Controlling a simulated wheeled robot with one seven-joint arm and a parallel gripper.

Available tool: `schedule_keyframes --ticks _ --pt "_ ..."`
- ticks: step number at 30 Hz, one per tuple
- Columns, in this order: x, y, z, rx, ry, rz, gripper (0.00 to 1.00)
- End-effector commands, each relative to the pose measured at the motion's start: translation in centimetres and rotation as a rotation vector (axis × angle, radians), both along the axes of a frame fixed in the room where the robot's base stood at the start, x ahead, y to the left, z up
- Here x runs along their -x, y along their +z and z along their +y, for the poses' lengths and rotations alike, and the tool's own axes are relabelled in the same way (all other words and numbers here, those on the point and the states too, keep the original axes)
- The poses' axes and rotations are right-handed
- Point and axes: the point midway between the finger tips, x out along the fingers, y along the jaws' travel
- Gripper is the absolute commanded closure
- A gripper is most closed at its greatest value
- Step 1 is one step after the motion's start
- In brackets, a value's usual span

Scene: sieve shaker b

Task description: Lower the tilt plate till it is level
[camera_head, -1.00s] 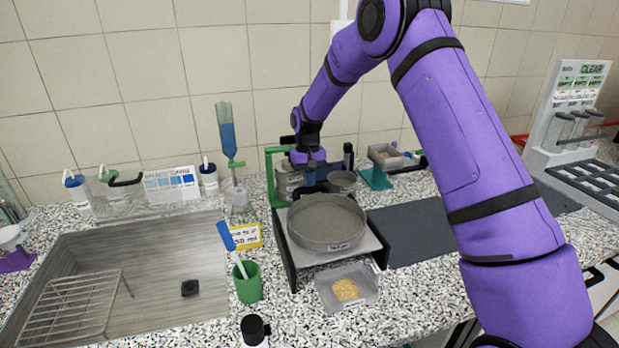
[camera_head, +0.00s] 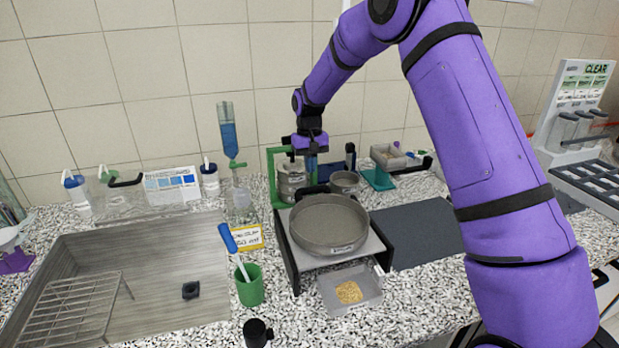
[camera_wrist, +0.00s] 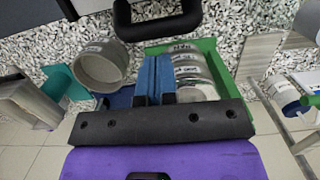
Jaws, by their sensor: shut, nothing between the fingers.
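The tilt plate (camera_head: 374,246) is a grey plate between black side walls, left of the dark mat. A wide round grey sieve (camera_head: 328,225) stands on it. A black handle shows behind the sieve, at the plate's back; it also shows in the wrist view (camera_wrist: 158,32). I cannot tell exactly how far the plate slopes. My gripper (camera_head: 311,172) is above and behind the handle, its blue fingers pointing down. In the wrist view its fingers (camera_wrist: 155,72) are closed together, empty, and apart from the handle.
A green rack (camera_head: 273,172) with stacked sieves (camera_head: 292,182) stands left of my fingers, and a grey bowl-like sieve (camera_head: 345,181) right. A clear tray of yellow grains (camera_head: 350,291) lies before the plate. A green cup with a brush (camera_head: 250,288) and the sink are left.

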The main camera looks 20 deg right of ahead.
Motion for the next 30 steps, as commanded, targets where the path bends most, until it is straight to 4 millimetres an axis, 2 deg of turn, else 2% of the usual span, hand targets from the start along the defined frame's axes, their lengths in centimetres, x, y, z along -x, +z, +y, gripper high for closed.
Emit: schedule_keyframes --ticks 6,12,18,30 --pt "-1.1 4.7 0.0 0.000 0.000 -0.004 1.00" --pt "-1.8 7.7 0.0 0.000 0.000 -0.003 1.00" --pt "-2.1 9.0 0.0 0.000 0.000 -0.001 1.00" --pt "-1.9 9.4 -0.1 -0.001 0.000 -0.003 1.00"
